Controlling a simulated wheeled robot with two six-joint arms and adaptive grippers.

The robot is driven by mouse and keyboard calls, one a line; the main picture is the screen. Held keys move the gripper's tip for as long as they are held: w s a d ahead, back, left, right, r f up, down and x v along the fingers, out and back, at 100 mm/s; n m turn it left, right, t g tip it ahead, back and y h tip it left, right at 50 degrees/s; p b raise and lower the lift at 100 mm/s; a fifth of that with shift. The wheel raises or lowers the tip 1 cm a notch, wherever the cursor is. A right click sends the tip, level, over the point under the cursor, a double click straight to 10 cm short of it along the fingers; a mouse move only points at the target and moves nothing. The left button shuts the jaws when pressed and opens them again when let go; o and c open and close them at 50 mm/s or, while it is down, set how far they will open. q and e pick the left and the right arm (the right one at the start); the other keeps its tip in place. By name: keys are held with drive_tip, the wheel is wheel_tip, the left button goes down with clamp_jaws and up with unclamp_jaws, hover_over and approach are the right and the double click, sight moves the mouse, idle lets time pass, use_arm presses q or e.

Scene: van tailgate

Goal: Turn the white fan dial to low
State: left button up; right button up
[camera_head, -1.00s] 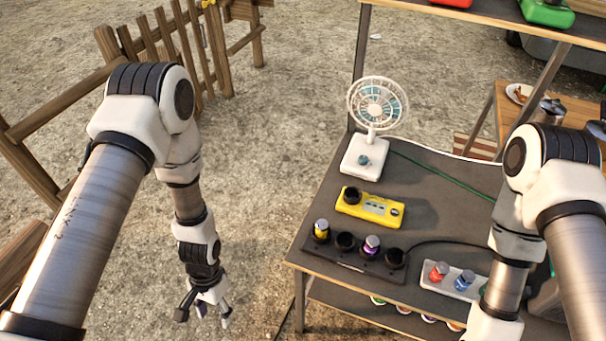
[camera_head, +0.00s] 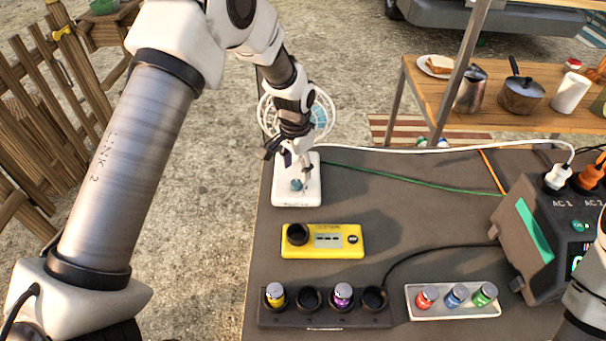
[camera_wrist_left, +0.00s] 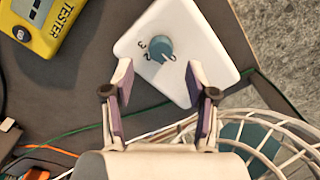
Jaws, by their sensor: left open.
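The white fan (camera_head: 322,112) stands at the back left of the dark table, partly hidden behind my left gripper. Its square white base (camera_head: 297,198) carries a teal dial (camera_head: 297,185). In the left wrist view the dial (camera_wrist_left: 159,48) sits on the white base (camera_wrist_left: 205,30) with small number marks around it; I cannot tell exactly which mark it points to. My left gripper (camera_head: 296,172) is open and empty, just above the base near the dial. In the left wrist view the fingers (camera_wrist_left: 160,100) are spread, with the dial just beyond the tips. The right gripper is not visible.
A yellow tester (camera_head: 322,240) lies in front of the fan base. A dark charger (camera_head: 325,321) and a white tray (camera_head: 452,314) with small jars are nearer. A power station (camera_head: 545,240) stands right. Green, white and orange cables cross the table.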

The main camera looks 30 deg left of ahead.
sight(298, 181)
use_arm(q)
drive_tip(key=f, duration=0.4)
drive_tip(key=shift+w+a+f, duration=0.15)
drive_tip(key=shift+w+f, duration=0.15)
drive_tip(key=shift+f, duration=0.25)
drive_tip(key=shift+s+r, duration=0.2)
drive_tip(key=shift+s, duration=0.05)
drive_tip(key=c, duration=0.5)
clamp_jaws()
drive_tip(key=shift+m, duration=0.4)
drive_tip(key=m+p, duration=0.1)
drive_tip(key=m, duration=0.2)
drive_tip(key=m+p, duration=0.1)
drive_tip(key=m, duration=0.4)
drive_tip(key=shift+f, duration=0.1)
drive_tip(key=shift+s, duration=0.1)
